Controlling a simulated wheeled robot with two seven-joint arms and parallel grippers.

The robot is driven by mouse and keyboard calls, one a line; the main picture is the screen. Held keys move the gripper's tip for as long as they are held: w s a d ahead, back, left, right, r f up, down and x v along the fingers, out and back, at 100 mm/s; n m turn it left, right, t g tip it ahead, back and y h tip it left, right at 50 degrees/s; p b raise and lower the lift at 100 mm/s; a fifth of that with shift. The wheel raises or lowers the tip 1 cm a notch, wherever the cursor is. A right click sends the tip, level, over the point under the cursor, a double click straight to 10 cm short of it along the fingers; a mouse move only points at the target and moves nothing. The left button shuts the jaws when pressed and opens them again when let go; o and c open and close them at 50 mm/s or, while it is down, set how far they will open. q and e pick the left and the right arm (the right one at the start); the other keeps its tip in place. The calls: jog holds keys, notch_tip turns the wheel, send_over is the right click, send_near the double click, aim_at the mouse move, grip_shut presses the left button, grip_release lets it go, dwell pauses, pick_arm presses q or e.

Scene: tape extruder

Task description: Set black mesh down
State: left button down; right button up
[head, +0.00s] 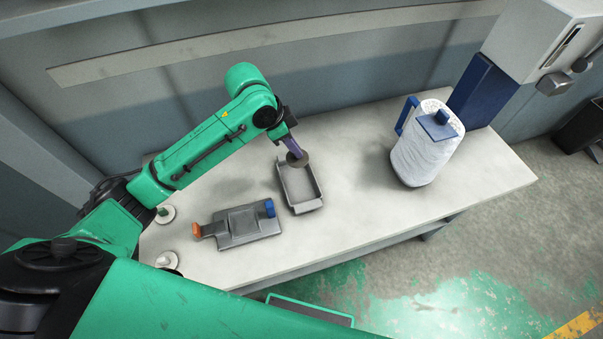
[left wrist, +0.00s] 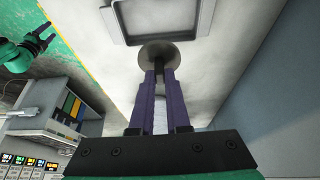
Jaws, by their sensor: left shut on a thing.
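The black mesh is a small dark round disc (head: 299,160), also seen in the left wrist view (left wrist: 158,54). My left gripper (head: 291,143) is shut on its edge, and its purple fingers (left wrist: 158,78) show in the left wrist view. The disc is at the far end of a shallow grey rectangular tray (head: 313,204), overlapping its rim in the head view. I cannot tell whether it touches the tray or the table. My right gripper (left wrist: 45,37) shows only in the left wrist view, at the upper left, with its fingers apart and empty.
A grey fixture (head: 240,224) with orange and blue ends lies left of the tray. Two small white round parts (head: 166,213) are near the left table edge. The table (head: 350,220) is clear between tray and roll.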

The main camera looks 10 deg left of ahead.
pick_arm(q)
jog(key=f, duration=0.6)
jog(key=f+p, duration=0.1)
jog(key=f, duration=0.5)
jog(key=shift+w+f, duration=0.2)
jog(key=shift+f, duration=0.2)
jog(key=shift+f, duration=0.1)
jog(key=c, duration=0.9)
grip_release()
jog(key=v, duration=1.2)
jog(key=shift+b, duration=0.4)
